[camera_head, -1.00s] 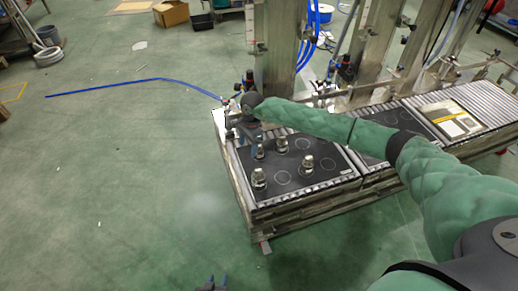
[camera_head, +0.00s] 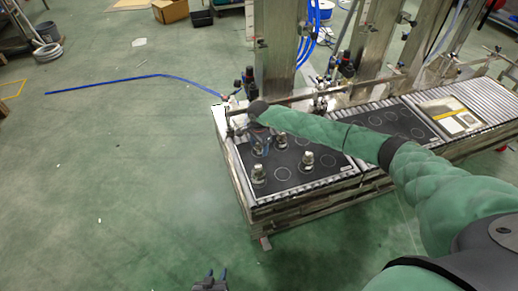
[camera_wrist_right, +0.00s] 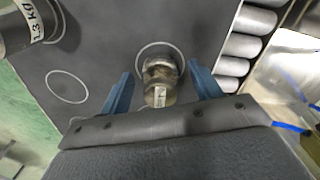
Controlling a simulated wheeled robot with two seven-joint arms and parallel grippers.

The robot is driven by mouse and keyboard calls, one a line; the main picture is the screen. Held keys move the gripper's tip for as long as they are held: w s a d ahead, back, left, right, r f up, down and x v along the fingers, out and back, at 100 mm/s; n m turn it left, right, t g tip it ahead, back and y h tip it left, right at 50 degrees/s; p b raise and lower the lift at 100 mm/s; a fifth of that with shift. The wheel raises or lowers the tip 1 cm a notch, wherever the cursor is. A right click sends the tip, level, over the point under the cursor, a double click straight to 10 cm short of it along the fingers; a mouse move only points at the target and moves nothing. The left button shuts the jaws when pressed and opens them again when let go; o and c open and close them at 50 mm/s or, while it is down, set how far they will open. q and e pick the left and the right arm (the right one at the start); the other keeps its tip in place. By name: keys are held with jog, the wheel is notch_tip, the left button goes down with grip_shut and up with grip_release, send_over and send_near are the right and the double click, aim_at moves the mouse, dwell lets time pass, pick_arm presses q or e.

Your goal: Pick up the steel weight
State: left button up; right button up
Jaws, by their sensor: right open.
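Several steel weights stand upright on a black panel with white circles (camera_head: 333,179). Two clear ones are the front weight (camera_head: 259,174) and the right weight (camera_head: 307,160). My right gripper (camera_head: 262,146) is low over the panel's left back part and partly hides a weight there. In the right wrist view, my right gripper (camera_wrist_right: 157,73) is open, with blue fingers on either side of a steel weight (camera_wrist_right: 160,92) with a pale label; I see gaps at both sides. Another weight (camera_wrist_right: 18,28), marked 1.3 kg, stands at upper left. My left gripper (camera_head: 212,276) is at the bottom edge, fingers apart, empty.
The panel lies on a roller conveyor (camera_head: 480,95) with a second black panel (camera_head: 392,122) to its right. Metal posts (camera_head: 277,50) and fittings stand behind. A blue hose (camera_head: 130,83) lies on the open green floor at left.

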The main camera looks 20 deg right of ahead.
jog(key=c, duration=1.3)
jog(key=shift+c, duration=0.2)
jog(key=shift+r, duration=0.1)
